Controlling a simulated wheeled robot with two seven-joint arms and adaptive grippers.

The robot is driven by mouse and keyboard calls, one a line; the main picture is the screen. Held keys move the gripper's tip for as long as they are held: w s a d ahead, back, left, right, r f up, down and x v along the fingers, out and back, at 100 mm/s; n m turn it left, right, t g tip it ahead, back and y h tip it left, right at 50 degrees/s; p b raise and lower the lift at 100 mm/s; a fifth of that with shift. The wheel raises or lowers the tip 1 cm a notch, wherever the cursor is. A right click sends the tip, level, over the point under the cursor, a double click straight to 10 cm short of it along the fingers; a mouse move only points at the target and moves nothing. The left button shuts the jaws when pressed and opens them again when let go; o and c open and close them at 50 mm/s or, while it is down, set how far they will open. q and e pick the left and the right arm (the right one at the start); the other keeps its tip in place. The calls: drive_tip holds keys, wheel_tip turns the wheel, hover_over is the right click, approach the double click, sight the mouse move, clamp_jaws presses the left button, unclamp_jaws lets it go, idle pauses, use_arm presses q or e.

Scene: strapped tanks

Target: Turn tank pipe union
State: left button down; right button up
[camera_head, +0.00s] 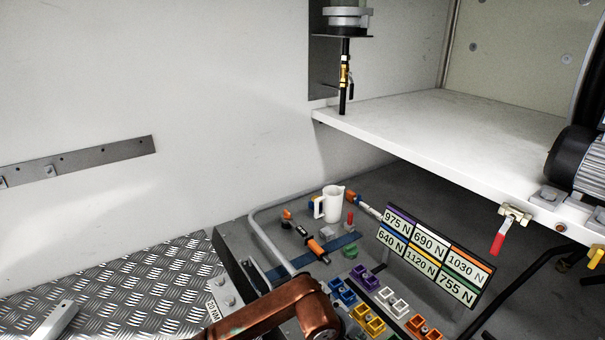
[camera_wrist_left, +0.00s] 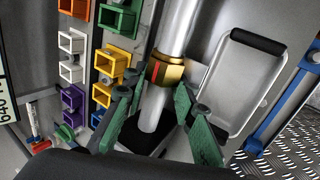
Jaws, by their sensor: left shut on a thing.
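The pipe union is a brass collar (camera_wrist_left: 166,70) with a red mark on its side, seen in the left wrist view. It sits around a silver pipe (camera_wrist_left: 181,28) that runs down to a dark base. In the head view a copper-coloured arm link of mine covers the bottom middle, and neither the union nor the left fingertips can be made out. My right gripper is in neither view.
Coloured sockets (camera_wrist_left: 115,62) stand close beside the pipe. A metal tray with a black handle (camera_wrist_left: 258,41) lies on its other side. In the head view, a force label board (camera_head: 434,256), a white jug (camera_head: 331,204) and a red-handled valve (camera_head: 505,228) stand beyond my arm.

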use_arm(q)
drive_tip(key=shift+f+g+y, duration=0.1)
drive_tip(key=shift+g+y, duration=0.3)
drive_tip(key=shift+y, duration=0.1)
drive_tip(key=shift+d+g+y+p, duration=0.1)
drive_tip(key=shift+g+y+p, duration=0.2)
drive_tip(key=shift+y+p, duration=0.3)
drive_tip(key=shift+g+y, duration=0.5)
drive_tip(key=shift+y, duration=0.1)
